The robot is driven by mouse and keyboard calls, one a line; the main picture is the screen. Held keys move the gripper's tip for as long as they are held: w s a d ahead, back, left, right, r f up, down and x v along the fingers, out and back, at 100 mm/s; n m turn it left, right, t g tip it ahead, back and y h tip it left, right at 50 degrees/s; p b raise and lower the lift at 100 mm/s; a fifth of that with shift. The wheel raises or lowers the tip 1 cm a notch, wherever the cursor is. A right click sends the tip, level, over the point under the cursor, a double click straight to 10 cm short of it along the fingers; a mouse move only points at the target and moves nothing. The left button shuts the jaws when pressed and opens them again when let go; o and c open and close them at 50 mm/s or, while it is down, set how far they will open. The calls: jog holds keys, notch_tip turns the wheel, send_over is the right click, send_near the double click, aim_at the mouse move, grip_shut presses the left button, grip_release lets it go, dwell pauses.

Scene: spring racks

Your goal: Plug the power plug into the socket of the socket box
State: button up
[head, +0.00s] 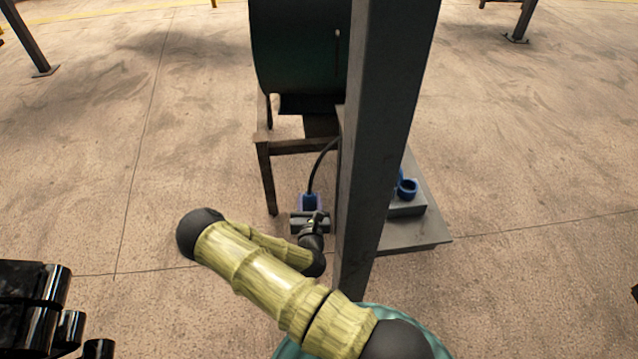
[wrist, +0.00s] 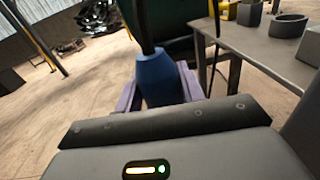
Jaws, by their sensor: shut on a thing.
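The blue power plug (head: 309,201) is in my gripper (head: 310,206) at the middle of the head view. Its black cable (head: 321,165) rises and curves toward the green drum. In the wrist view the plug (wrist: 160,80) points its cable (wrist: 142,25) upward, and the purple fingers of my gripper (wrist: 158,90) close on both its sides. The plug's front end is hidden by my wrist. The socket box (head: 405,208), grey with a blue round socket (head: 407,187), is to the right, behind a grey post. Plug and socket are clearly apart. Part of the box is hidden.
A grey upright post (head: 385,130) stands between my gripper and the socket box. A dark green drum (head: 300,50) rests on a brown stand (head: 265,160) behind. A table (wrist: 265,55) with a dark ring (wrist: 290,25) shows in the wrist view.

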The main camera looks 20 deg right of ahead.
jog(key=s+a+r+n+t+y+p, duration=0.1)
jog(key=s+a+r+n+y+p, duration=0.2)
jog(key=s+a+r+y+p, duration=0.2)
jog(key=s+p, duration=0.2)
jog(key=p, duration=0.1)
jog(key=shift+a+n+y, duration=0.4)
jog(key=shift+s, duration=0.1)
